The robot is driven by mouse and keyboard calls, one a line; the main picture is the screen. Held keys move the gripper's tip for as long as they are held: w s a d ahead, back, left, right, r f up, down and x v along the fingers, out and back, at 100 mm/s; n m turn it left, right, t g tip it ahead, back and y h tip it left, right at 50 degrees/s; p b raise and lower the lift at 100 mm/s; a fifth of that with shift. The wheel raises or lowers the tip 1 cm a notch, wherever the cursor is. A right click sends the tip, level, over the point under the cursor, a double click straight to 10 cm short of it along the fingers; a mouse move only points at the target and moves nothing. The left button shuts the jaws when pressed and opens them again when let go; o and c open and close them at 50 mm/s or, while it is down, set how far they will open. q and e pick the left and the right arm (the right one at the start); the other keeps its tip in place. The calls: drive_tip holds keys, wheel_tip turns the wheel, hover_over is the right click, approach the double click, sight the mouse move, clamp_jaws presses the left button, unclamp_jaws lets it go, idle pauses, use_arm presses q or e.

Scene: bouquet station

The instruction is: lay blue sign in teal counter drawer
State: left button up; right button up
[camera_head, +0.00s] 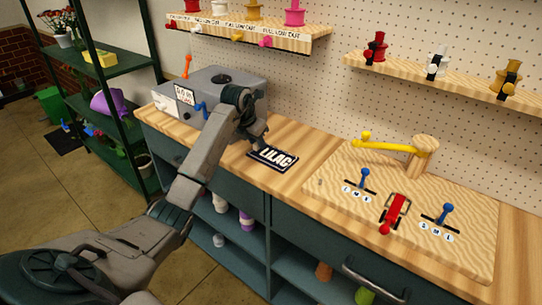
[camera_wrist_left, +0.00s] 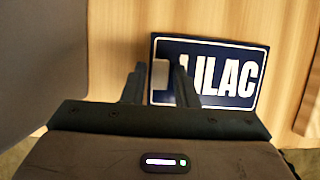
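The blue sign (camera_head: 273,157), with white letters reading LILAC, lies flat on the wooden counter top. In the left wrist view the sign (camera_wrist_left: 225,75) shows its left end between and beside my fingers. My left gripper (camera_head: 257,139) is at the sign's far left end. Its two fingers (camera_wrist_left: 158,85) stand apart; I cannot tell whether they touch the sign. The teal counter drawer front (camera_head: 325,243) is below the counter edge, with a bar handle (camera_head: 375,282), and looks closed. My right gripper is not in view.
A grey box machine (camera_head: 215,83) stands left of the sign. Right of it is a wooden board (camera_head: 340,185) with a yellow lever (camera_head: 385,145), blue levers and a red clamp (camera_head: 396,210). Open shelves under the counter hold spools. Wall shelves (camera_head: 250,35) hang behind.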

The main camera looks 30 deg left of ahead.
use_arm(q)
clamp_jaws()
drive_tip(key=shift+r, duration=0.15)
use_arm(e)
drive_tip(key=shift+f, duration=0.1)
